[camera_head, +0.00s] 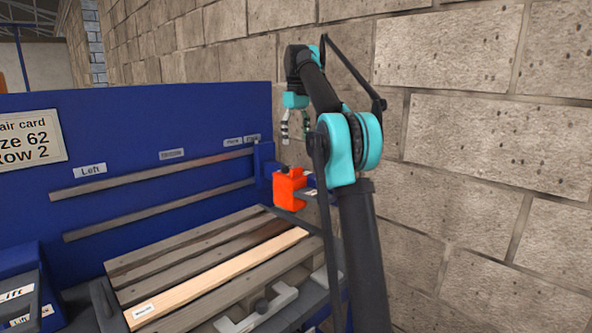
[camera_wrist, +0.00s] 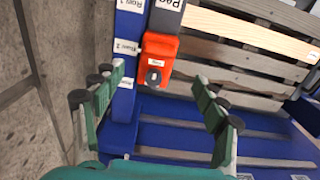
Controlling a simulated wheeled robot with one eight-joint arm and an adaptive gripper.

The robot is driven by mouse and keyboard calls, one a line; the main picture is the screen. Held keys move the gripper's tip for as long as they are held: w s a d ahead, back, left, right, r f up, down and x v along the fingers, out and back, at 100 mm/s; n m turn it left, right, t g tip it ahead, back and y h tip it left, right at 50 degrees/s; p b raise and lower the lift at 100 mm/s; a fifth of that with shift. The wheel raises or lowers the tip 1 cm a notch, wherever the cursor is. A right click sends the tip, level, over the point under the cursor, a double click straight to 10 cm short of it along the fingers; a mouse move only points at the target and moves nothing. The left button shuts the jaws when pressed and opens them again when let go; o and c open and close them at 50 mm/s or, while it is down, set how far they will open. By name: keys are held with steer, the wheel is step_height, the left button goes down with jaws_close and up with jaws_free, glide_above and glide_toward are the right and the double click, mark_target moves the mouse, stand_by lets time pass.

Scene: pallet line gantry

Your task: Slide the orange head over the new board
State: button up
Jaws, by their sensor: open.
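The orange head (camera_head: 289,190) sits at the right end of the blue gantry, past the far end of the pallet. A dark knob is on its top. In the wrist view the head (camera_wrist: 157,62) lies between and beyond my open fingers. My gripper (camera_head: 296,126) is open and empty above the head, apart from it; its two fingers also show in the wrist view (camera_wrist: 163,98). The new board (camera_head: 222,279) is the pale plank among the grey-brown pallet boards, and it also shows in the wrist view (camera_wrist: 250,30).
A blue back panel (camera_head: 170,125) carries two rails and small labels, one reading Left. A grey clamp-like part (camera_head: 258,310) lies at the pallet's near side. A block wall (camera_head: 470,150) stands close on the right.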

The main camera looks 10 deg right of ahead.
mark_target(296, 168)
step_height(296, 168, down, 12)
stand_by(0.5)
steer(key=shift+c, duration=0.3)
jaws_close()
steer(key=s+d, duration=0.1)
steer(key=s, duration=0.1)
steer(key=s+d, duration=0.4)
steer(key=s, duration=0.1)
steer(key=shift+o, duration=0.3)
jaws_free()
step_height(296, 168, up, 12)
stand_by(0.6)
